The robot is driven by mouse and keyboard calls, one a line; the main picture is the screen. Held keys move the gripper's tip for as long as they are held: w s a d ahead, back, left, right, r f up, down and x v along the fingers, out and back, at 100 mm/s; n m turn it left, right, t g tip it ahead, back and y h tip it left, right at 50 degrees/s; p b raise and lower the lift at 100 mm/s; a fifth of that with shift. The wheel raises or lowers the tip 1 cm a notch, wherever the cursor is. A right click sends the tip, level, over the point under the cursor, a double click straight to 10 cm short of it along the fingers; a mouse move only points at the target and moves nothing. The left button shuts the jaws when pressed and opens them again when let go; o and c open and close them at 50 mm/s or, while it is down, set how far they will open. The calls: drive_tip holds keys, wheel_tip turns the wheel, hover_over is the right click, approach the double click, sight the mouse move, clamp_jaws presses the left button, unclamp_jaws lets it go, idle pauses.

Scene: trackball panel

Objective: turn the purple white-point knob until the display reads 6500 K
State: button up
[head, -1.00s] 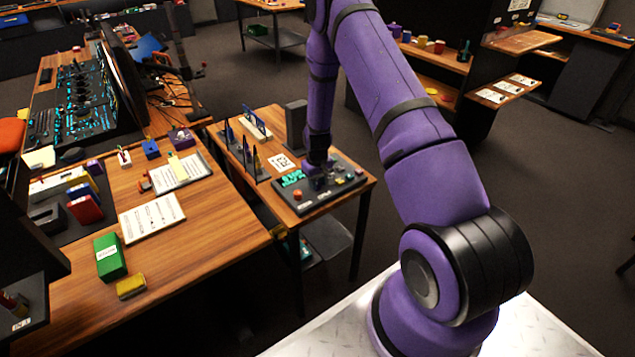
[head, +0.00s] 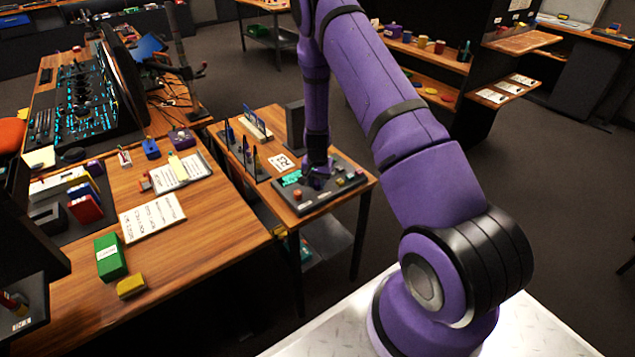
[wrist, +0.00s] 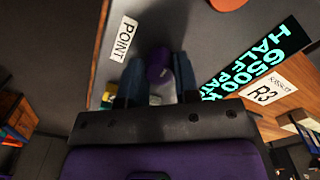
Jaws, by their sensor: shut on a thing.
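The purple white-point knob (wrist: 158,62) sits between the two fingers of my gripper (wrist: 159,78) in the wrist view. My gripper is shut on the knob. The display (wrist: 250,72) shows upside down there in teal letters and reads "6500 K" with "HALF PATCH" beneath. A label reading "POINT" (wrist: 123,38) lies beside the knob. In the head view my gripper (head: 318,180) is down at the grey panel (head: 345,190); it hides the knob. The display (head: 291,179) shows there as a small lit teal patch, too small to read.
A card marked R3 (head: 283,161) lies beside the panel.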

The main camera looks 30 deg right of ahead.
sight(317, 183)
drive_tip(key=shift+m, duration=0.5)
drive_tip(key=o, duration=0.9)
drive_tip(key=shift+o, duration=0.2)
wheel_tip(317, 183, up, 11)
idle(0.5)
